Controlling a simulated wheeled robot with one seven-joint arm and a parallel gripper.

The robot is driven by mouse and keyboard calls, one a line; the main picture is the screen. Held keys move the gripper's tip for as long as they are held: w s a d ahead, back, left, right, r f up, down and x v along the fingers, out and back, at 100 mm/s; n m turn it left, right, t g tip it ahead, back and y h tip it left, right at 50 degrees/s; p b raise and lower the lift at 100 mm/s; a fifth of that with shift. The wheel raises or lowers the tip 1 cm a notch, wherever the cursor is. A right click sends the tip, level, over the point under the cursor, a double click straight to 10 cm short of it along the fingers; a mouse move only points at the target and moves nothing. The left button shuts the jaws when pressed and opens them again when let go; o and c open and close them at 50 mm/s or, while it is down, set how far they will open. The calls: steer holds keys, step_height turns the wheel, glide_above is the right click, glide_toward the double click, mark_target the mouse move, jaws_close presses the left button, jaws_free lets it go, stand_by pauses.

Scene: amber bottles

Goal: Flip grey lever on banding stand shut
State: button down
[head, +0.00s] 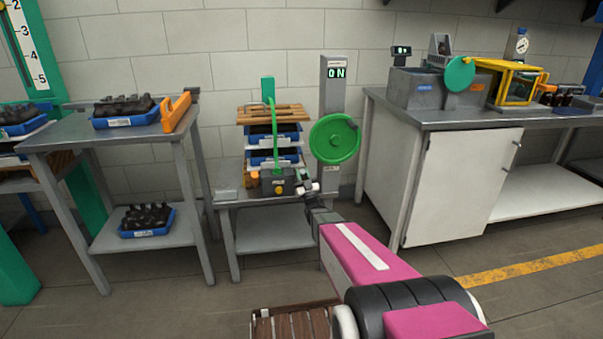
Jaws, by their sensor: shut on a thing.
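The banding stand (226,198) is a low grey table against the wall. It bears a stack of blue trays (290,131) with wooden boards and an upright green band (273,115). A dark grey box (278,183) with a yellow knob sits at its front. My gripper (307,187) is at the right side of this box, at the end of my pink arm. It is shut on the grey lever there, which is small and mostly hidden by the fingers. The lever's exact angle cannot be told.
A grey post (336,78) with an "ON" display and a green wheel (334,139) stands just right of the stack. A workbench with a white cabinet (449,185) stands right.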

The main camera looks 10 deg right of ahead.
steer(key=c, duration=0.9)
jaws_free()
steer(key=shift+s+f, duration=0.1)
steer(key=v, duration=1)
steer(key=shift+s+d+f, duration=0.1)
steer(key=shift+s+f, duration=0.1)
